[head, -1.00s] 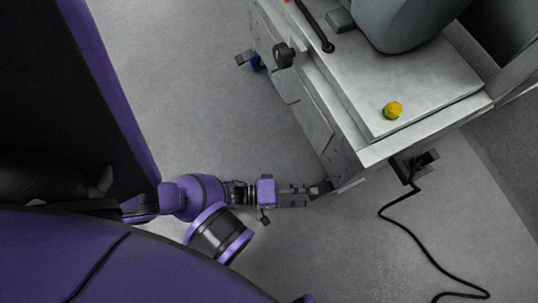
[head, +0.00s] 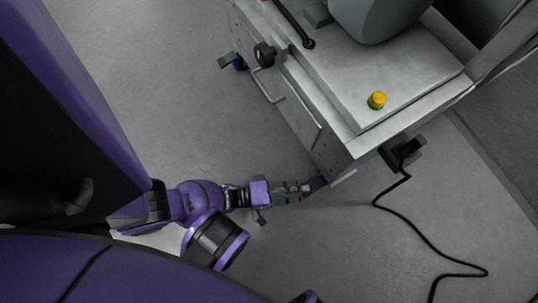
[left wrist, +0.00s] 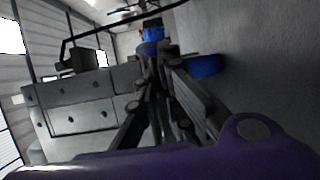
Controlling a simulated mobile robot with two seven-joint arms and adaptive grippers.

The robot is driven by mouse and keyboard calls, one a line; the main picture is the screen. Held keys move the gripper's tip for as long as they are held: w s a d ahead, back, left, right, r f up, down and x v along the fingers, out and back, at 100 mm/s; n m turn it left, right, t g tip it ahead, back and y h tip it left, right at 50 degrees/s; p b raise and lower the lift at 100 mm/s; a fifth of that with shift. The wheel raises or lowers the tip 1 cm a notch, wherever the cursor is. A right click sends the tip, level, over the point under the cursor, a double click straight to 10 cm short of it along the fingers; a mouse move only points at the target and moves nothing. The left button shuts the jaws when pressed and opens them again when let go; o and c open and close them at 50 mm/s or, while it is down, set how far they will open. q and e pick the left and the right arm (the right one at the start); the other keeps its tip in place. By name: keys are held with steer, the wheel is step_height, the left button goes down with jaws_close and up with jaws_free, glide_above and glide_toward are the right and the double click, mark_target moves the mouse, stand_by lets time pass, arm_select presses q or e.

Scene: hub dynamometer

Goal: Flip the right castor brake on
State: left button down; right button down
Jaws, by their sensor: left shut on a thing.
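The grey cart (head: 345,137) stands with its near corner in front of my left gripper (head: 306,188). A dark castor brake lever (head: 317,183) sticks out low at that corner. My left gripper is shut on this lever, arm stretched out low over the floor. In the left wrist view the fingers (left wrist: 158,62) are close together, with a blue castor wheel (left wrist: 205,66) just right of them and another blue part (left wrist: 152,34) beyond. The fingers hide much of the lever, so its tilt cannot be told. My right gripper is not in view.
Another castor with a blue wheel (head: 239,63) is at the cart's far left. A black cable (head: 418,232) trails over the floor at right. The floor left of the cart is clear.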

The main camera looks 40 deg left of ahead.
arm_select(q)
steer(key=shift+f, duration=0.3)
steer(key=shift+r+t, duration=0.1)
steer(key=shift+t, duration=0.2)
steer(key=c, duration=1.9)
jaws_free()
steer(key=shift+s, duration=0.1)
steer(key=v, duration=0.7)
steer(key=shift+s+a, duration=0.25)
